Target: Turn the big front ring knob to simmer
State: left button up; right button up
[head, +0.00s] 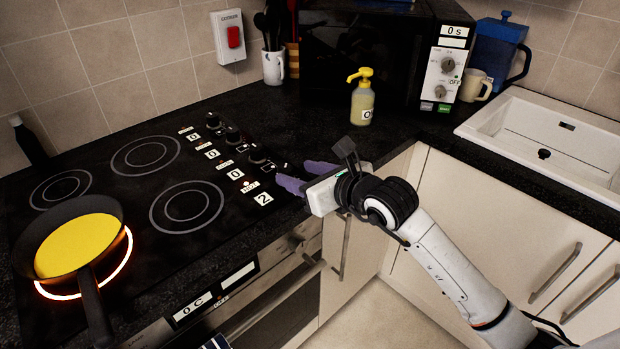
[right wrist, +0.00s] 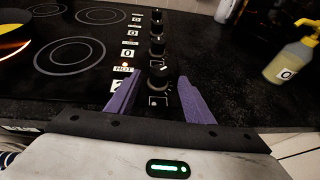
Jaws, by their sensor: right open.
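The black hob (head: 120,205) has a row of black knobs along its right side. The front knob (right wrist: 158,76) lies between the purple fingertips of my right gripper (right wrist: 160,80) in the right wrist view. The fingers are open, with a gap on each side of it. In the head view the right gripper (head: 305,177) is low at the hob's front right corner. The label (head: 263,198) nearest this knob reads 2, with HOT beside it; the others read 0. A ring glows orange under a frying pan (head: 70,240) with yellow contents. My left gripper is not in view.
A yellow pump bottle (head: 362,103) stands behind my right gripper, in front of the black microwave (head: 350,55). A white sink (head: 545,140) is at the right. The pan's handle (head: 96,308) points toward the front edge. The oven front (head: 270,300) is below.

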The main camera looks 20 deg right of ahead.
jog(key=shift+v, duration=2)
jog(key=shift+a, duration=0.1)
jog(key=s+a+f+m+y, duration=0.2)
jog(key=s+a+m+y, duration=0.6)
jog(key=a, duration=0.3)
jog(key=s+d+f+m+t+h, duration=0.15)
jog(key=d+f+m+h, duration=0.35)
jog(key=m, duration=0.5)
jog(key=s+d+f+m+t+h, duration=0.1)
jog(key=s+d+f+m+h, duration=0.15)
jog(key=f+m, duration=0.65)
jog(key=s+f+m+g+h, duration=0.1)
jog(key=s+f+m+g, duration=0.6)
jog(key=s+f+m, duration=0.3)
jog(key=s+f, duration=0.4)
jog(key=f, duration=0.2)
jog(key=shift+s+a+h, duration=0.2)
jog(key=shift+a+h, duration=0.15)
